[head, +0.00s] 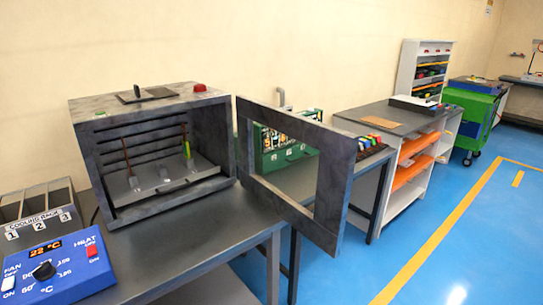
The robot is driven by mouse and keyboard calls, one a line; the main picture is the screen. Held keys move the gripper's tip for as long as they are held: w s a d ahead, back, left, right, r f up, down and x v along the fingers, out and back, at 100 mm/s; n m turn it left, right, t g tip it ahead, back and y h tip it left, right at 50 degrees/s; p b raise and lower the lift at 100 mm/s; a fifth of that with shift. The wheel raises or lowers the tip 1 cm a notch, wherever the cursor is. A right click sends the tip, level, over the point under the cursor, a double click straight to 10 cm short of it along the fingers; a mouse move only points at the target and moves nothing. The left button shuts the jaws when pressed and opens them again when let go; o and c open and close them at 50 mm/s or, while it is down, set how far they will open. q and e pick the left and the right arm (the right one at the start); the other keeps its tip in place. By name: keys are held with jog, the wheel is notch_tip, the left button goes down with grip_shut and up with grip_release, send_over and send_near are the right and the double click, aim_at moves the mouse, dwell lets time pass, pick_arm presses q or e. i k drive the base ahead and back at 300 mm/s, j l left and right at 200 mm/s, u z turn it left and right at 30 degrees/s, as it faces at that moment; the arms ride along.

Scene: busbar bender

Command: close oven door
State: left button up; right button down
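The oven (150,152) is a grey metal box on a dark table, with its front facing me and its inside exposed. Its door (333,190) is a grey frame with a large window opening, hinged at the oven's right front edge. The door stands wide open and sticks out to the right, past the table's edge. Inside the oven are rack ridges on the walls and a few small upright items on the floor. Neither of my grippers is in the head view.
A blue control box (55,268) with a display and switches sits at front left, beside the cooling rack (40,215). Behind the door is a green device (285,150) on a table. A workbench (400,120) and green cart (470,115) stand farther right. The blue floor (440,215) is clear.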

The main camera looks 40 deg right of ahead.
aim_at(325, 229)
jog(key=l+u, duration=0.2)
jog(key=l, duration=1.05)
jog(key=l+u, duration=0.2)
jog(key=l, duration=1.1)
jog(key=i+l+u, duration=0.15)
jog(key=l, duration=1.05)
jog(key=k+l+u, duration=0.7)
jog(key=k, duration=0.2)
jog(key=i+j, duration=0.05)
